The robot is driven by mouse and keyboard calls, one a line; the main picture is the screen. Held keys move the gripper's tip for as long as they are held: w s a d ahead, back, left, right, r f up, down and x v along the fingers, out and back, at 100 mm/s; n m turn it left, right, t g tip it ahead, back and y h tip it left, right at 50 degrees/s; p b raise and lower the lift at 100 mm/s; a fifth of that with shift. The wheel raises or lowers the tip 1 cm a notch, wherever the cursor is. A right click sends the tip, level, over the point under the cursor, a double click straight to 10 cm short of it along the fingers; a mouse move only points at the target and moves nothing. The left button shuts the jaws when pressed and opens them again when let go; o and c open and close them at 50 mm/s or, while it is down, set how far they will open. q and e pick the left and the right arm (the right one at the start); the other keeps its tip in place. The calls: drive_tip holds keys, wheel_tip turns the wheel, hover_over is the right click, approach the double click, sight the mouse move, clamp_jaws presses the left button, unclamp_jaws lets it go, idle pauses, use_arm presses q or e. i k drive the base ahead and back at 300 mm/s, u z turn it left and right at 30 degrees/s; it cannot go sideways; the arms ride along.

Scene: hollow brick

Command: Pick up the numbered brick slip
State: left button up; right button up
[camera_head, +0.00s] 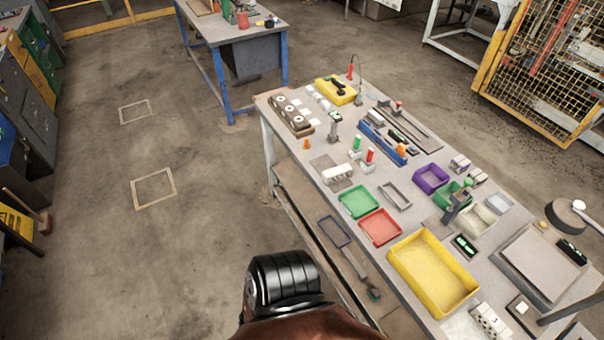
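I cannot make out a number on any piece, so I cannot tell which one is the numbered brick slip. A pale block with dark marks or holes (489,320) stands on the workbench (308,158) at the bottom right. Another whitish block with small dark marks (338,173) sits near the bench's left edge, on or beside a grey mat. Neither gripper shows in the head view. A black ribbed part at the bottom centre looks like part of my body.
The bench holds a large yellow tray (397,268), a red tray (381,241), a green tray (347,214), a purple bin (431,190) and a grey slab (535,268). Another blue-legged table (222,27) stands behind. The floor (110,270) at left is mostly clear.

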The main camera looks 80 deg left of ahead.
sight(338, 172)
drive_tip(key=u, duration=0.3)
drive_tip(key=k, duration=0.4)
drive_tip(key=u, duration=1.75)
drive_tip(key=i, duration=0.5)
